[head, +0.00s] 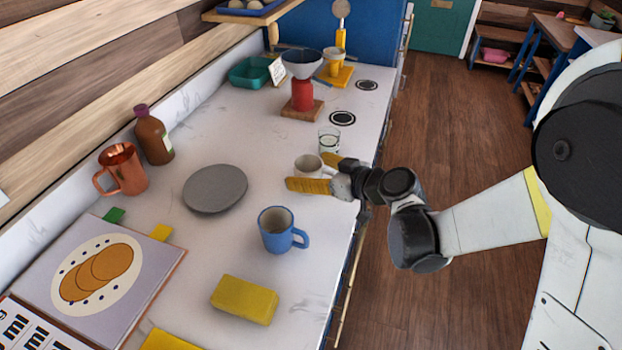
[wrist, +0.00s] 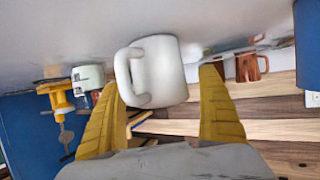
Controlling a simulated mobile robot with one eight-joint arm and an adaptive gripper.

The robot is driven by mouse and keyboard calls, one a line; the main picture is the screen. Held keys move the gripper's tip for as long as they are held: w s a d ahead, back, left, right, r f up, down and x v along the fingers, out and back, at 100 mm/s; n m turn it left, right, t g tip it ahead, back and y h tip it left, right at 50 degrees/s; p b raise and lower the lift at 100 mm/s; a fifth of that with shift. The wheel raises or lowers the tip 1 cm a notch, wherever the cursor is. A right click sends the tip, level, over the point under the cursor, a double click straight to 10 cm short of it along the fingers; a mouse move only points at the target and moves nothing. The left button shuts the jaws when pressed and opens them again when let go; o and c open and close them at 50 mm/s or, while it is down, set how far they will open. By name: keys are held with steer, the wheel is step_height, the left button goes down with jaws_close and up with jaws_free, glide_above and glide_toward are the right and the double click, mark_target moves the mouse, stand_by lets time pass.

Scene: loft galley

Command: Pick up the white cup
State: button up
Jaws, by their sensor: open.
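The white cup (head: 308,163) stands on the pale counter near its right edge in the head view. In the wrist view the white cup (wrist: 163,70) appears large and upside down in the picture, its handle pointing left. My gripper (head: 307,171) is open, with its yellow fingers on two sides of the cup in the head view. In the wrist view the fingers (wrist: 160,82) are spread wide, with the cup between and beyond their tips. I cannot tell whether either finger touches it.
A blue mug (head: 275,231) and a yellow block (head: 245,300) are nearer. A grey plate (head: 215,188) lies to the left, with a copper mug (head: 123,172) and brown bottle (head: 153,138) beyond.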

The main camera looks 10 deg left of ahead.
steer(key=c, duration=1.5)
steer(key=shift+o, duration=0.2)
steer(key=shift+r, duration=0.15)
